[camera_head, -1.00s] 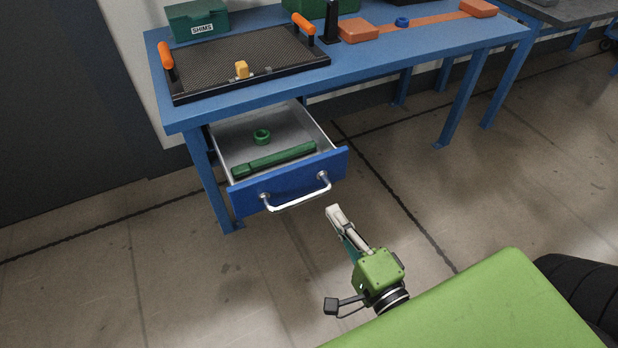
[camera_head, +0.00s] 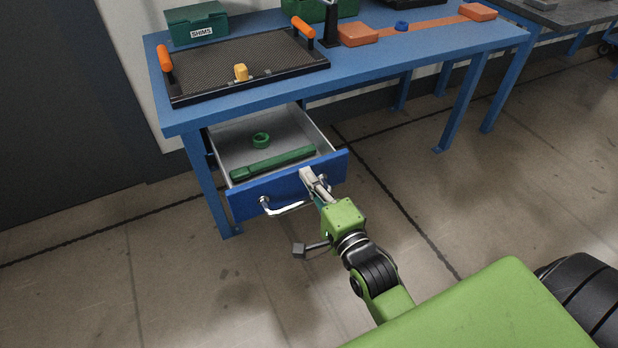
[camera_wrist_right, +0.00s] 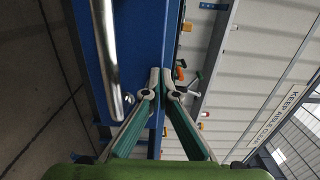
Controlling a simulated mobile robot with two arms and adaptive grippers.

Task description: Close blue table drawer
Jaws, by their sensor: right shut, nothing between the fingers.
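The blue drawer (camera_head: 245,198) under the blue table stands pulled open. It has a silver bar handle (camera_head: 285,210) on its front. Inside lie a green ring (camera_head: 261,139) and a long green bar-shaped part (camera_head: 272,163). My right gripper (camera_head: 306,174) is shut and empty, its fingertips at the drawer front near the right end of the handle; I cannot tell if they touch it. In the right wrist view the shut fingertips (camera_wrist_right: 166,78) lie over the blue front, beside the handle (camera_wrist_right: 106,60). My left gripper is not in view.
On the blue table (camera_head: 400,62) are a black tray (camera_head: 205,75) with orange handles, a green SHIMS box (camera_head: 197,24), orange blocks (camera_head: 357,33) and a blue ring (camera_head: 402,26). The table leg (camera_head: 208,185) stands left of the drawer. The floor in front is clear.

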